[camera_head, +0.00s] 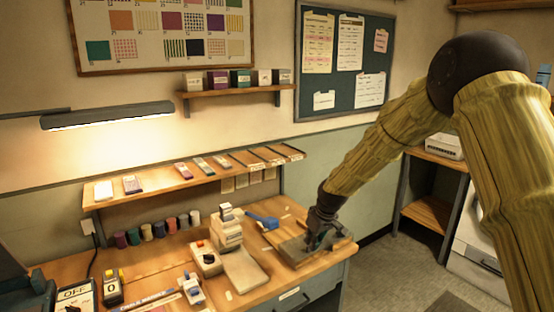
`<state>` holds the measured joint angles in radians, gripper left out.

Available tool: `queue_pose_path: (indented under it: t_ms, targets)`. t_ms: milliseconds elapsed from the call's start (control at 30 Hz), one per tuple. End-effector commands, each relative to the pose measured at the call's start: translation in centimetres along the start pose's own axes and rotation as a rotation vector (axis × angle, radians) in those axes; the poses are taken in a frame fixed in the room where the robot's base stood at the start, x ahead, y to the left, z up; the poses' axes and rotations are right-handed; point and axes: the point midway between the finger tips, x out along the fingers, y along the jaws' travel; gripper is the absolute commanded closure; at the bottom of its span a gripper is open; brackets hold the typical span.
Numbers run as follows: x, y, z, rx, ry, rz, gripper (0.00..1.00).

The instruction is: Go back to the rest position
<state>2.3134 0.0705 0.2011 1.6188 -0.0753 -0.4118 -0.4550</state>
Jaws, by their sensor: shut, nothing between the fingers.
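My arm, in a yellow sleeve, reaches from the right side of the head view down to the workbench. My gripper (318,240) is at the bench's right end, low over a dark, flat tray-like piece (291,247). It is small and dark in this view; its fingers appear together with nothing visible held. I cannot tell whether the fingertips touch the piece below. A blue tool (263,220) lies just left of my gripper.
The wooden workbench (160,266) holds a white press-like device (228,232), a box with a red button (205,258) and several coloured spools (146,231). A shelf (195,179) runs above it. A noticeboard (343,100) hangs behind my arm. Floor (400,262) is clear on the right.

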Motion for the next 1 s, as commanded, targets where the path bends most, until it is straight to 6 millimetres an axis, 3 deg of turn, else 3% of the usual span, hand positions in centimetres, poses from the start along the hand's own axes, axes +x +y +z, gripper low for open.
queue_pose_path:
  t_ms: [333, 567, 767, 1000]
  targets:
    - [4.2, -1.4, 4.0, 0.043, -0.023, -0.008, 1.00]
    - [8.0, -2.6, 9.0, 0.096, -0.047, -0.010, 1.00]
    - [12.9, -4.8, 16.7, 0.175, -0.088, -0.014, 1.00]
    - [17.6, -8.8, 29.2, 0.297, -0.149, -0.004, 1.00]
